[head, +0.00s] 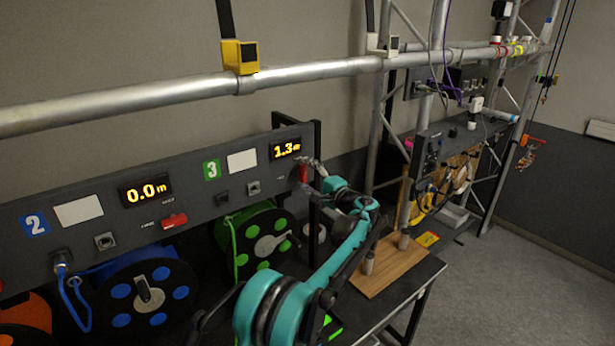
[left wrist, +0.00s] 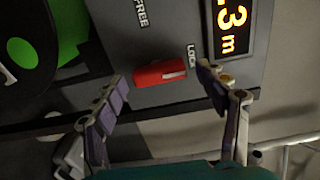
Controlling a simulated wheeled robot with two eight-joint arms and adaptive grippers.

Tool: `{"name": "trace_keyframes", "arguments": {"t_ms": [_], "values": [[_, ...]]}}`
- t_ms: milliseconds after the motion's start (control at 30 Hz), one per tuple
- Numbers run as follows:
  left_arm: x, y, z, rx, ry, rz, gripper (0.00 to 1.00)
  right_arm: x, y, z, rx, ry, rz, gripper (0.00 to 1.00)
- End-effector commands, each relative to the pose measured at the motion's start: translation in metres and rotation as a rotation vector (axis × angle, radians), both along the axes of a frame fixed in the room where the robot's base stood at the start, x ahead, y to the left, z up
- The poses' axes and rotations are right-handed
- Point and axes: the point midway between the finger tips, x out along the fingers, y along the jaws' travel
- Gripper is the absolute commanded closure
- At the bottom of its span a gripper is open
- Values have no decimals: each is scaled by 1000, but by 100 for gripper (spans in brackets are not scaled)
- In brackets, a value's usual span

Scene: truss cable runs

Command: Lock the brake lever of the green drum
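The green drum (head: 262,240) sits under the panel section marked 3; part of it shows in the left wrist view (left wrist: 30,40). Its red brake lever (head: 303,173) stands upright on the panel face, partly hidden by my left gripper (head: 313,170). In the left wrist view, the lever (left wrist: 158,73) lies between my open left fingers (left wrist: 165,82), with clear gaps on both sides. Its pale end points toward the LOCK label; FREE is off to the side. I see no contact. My right gripper is not in view.
The blue drum (head: 150,292) has its own red lever (head: 174,221), lying sideways. A dark post (head: 316,190) stands close beside my left gripper. A wooden board (head: 395,268) with metal cylinders lies on the bench. A truss pipe (head: 180,87) runs above the panel.

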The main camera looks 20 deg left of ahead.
Motion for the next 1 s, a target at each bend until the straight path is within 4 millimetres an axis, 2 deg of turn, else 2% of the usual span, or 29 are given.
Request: {"name": "trace_keyframes", "arguments": {"t_ms": [233,333,800,1000], "values": [[-1,-1,0,-1,-1,0,28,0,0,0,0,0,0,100],[-6,-9,0,-1,-1,-2,28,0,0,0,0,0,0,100],[-63,-82,-1,-1,-1,-2,28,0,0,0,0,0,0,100],[-73,-94,0,0,0,-1,28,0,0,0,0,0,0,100]]}}
